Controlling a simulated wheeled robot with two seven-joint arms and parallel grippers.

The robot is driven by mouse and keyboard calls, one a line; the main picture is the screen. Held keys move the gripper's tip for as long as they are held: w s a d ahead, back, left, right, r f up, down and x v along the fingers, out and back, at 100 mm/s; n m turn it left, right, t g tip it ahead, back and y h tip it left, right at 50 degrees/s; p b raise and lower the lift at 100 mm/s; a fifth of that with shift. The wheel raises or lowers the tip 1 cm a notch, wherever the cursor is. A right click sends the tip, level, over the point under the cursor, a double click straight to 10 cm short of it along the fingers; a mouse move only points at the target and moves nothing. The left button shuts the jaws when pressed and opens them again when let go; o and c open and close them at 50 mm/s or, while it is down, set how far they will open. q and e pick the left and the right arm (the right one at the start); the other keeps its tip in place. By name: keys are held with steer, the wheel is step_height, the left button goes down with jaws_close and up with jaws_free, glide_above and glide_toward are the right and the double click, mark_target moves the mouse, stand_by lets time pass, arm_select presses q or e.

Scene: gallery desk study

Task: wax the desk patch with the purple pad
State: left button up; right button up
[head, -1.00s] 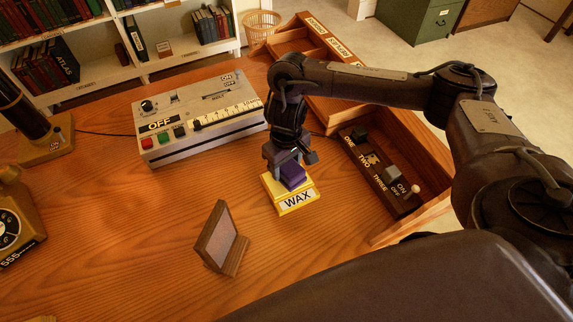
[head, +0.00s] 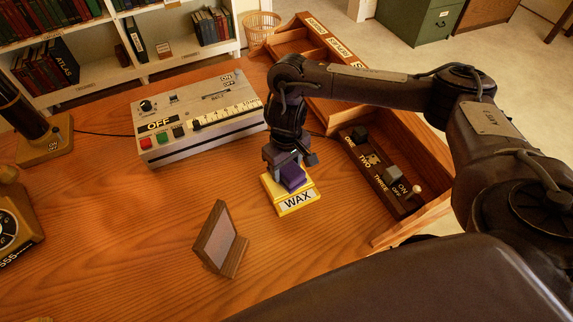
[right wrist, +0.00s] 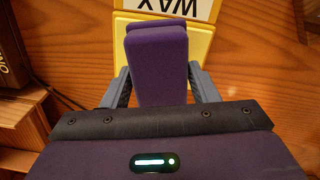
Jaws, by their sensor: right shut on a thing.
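The purple pad (head: 292,178) is a block at the yellow tray labelled WAX (head: 299,201), right of the desk's middle. My right gripper (head: 288,165) points down from above and is shut on the pad. In the right wrist view the pad (right wrist: 160,65) sits between the two fingers, with the yellow tray (right wrist: 205,45) behind it. The pad appears to be in or just above the tray; its underside is hidden. The desk patch is not clearly marked; the open wood (head: 120,215) left of the tray looks slightly redder. My left gripper is not in view.
A wooden picture frame (head: 220,240) stands in front of the tray. A grey control box (head: 200,120) reading OFF stands behind left. A switch board (head: 380,172) lies to the right. The desk's left middle is clear.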

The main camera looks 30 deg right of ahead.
mark_target(286, 166)
steer(key=shift+f, duration=0.45)
steer(key=shift+s+f+p, duration=0.1)
steer(key=shift+p, duration=0.2)
stand_by(2.2)
step_height(286, 166, up, 7)
steer(key=p, duration=0.8)
steer(key=shift+p, duration=0.4)
stand_by(0.5)
